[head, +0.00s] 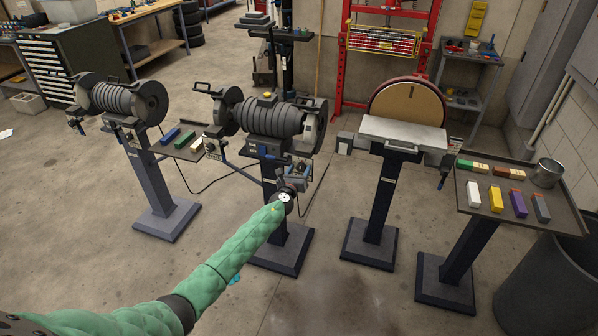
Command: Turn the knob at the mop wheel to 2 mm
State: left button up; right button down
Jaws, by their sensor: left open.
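The middle pedestal machine (272,118) has a ribbed grey motor body with a wheel at each end. Its right wheel (311,126) sits in a grey guard. I cannot tell surely which wheel is the mop wheel. My left arm, in a green sleeve, reaches in from the lower left. My left gripper (300,170) is open just below and in front of the right wheel. The gripper and wrist cover the parts there, so the knob and its scale cannot be made out. My right gripper is out of view.
A second grinder (122,97) stands at left, with a small tray (190,153) of coloured bars between the machines. A disc sander (405,131) stands at right. A tray table (466,200) with coloured bars and a metal cup (547,173) is at far right.

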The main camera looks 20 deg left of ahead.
pick_arm(q)
jog(key=c, duration=1)
jog(key=shift+o, duration=0.2)
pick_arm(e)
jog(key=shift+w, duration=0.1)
